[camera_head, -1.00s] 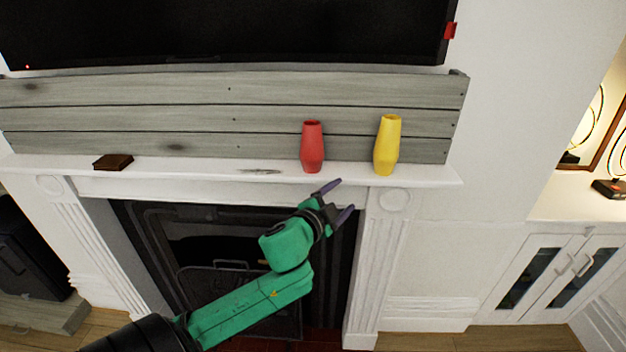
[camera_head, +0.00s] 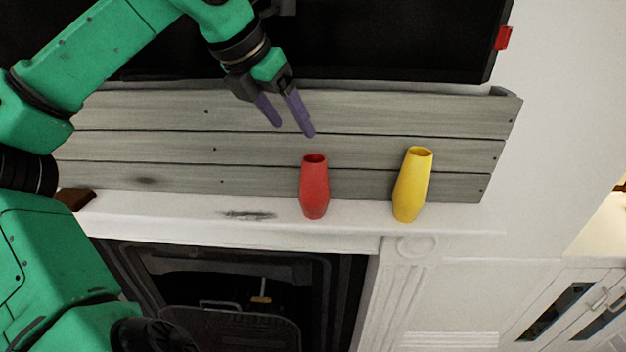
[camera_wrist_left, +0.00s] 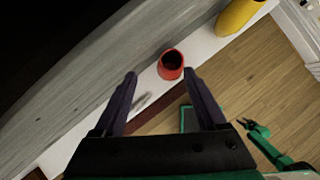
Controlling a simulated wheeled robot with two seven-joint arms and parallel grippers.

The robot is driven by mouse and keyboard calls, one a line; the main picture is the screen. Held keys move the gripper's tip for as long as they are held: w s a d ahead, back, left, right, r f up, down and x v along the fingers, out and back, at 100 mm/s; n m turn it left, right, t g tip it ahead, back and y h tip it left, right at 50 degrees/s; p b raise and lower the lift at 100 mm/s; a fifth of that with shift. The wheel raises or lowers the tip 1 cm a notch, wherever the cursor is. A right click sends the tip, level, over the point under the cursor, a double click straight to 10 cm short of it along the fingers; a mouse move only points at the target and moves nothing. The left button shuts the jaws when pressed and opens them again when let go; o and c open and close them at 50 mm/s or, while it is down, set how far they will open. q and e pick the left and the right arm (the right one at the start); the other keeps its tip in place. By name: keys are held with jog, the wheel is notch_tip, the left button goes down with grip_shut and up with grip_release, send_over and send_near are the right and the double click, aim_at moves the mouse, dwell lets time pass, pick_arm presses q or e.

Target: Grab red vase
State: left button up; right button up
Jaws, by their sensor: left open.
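The red vase (camera_head: 314,187) stands upright on the white mantel shelf (camera_head: 270,215). My left gripper (camera_head: 294,130) is above it and a little to its left in the head view, fingers pointing down, open and empty. In the left wrist view the vase (camera_wrist_left: 171,64) shows from above, its dark opening visible, ahead of the two fingertips of the gripper (camera_wrist_left: 159,78) and apart from them. My right gripper is not seen in the head view.
A yellow vase (camera_head: 412,185) stands on the shelf to the right of the red one. Grey boards (camera_head: 170,150) rise behind the shelf, with a black screen (camera_head: 400,35) above. A dark brown box (camera_head: 75,198) sits at the shelf's left. The fireplace opening is below.

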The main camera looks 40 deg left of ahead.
aim_at(315, 165)
pick_arm(q)
jog(key=w+f, duration=0.1)
jog(key=f, duration=0.1)
jog(key=w+d+f+p, duration=0.1)
jog(key=f, duration=0.1)
jog(key=w+f+p, duration=0.1)
jog(key=f, duration=0.1)
jog(key=shift+d+f, duration=0.2)
jog(key=shift+d, duration=0.1)
jog(key=p+x, duration=0.1)
jog(key=x, duration=0.2)
jog(key=shift+f, duration=0.15)
jog(key=shift+d+f, duration=0.1)
jog(key=shift+f, duration=0.25)
jog(key=shift+d+f, duration=0.1)
grip_shut()
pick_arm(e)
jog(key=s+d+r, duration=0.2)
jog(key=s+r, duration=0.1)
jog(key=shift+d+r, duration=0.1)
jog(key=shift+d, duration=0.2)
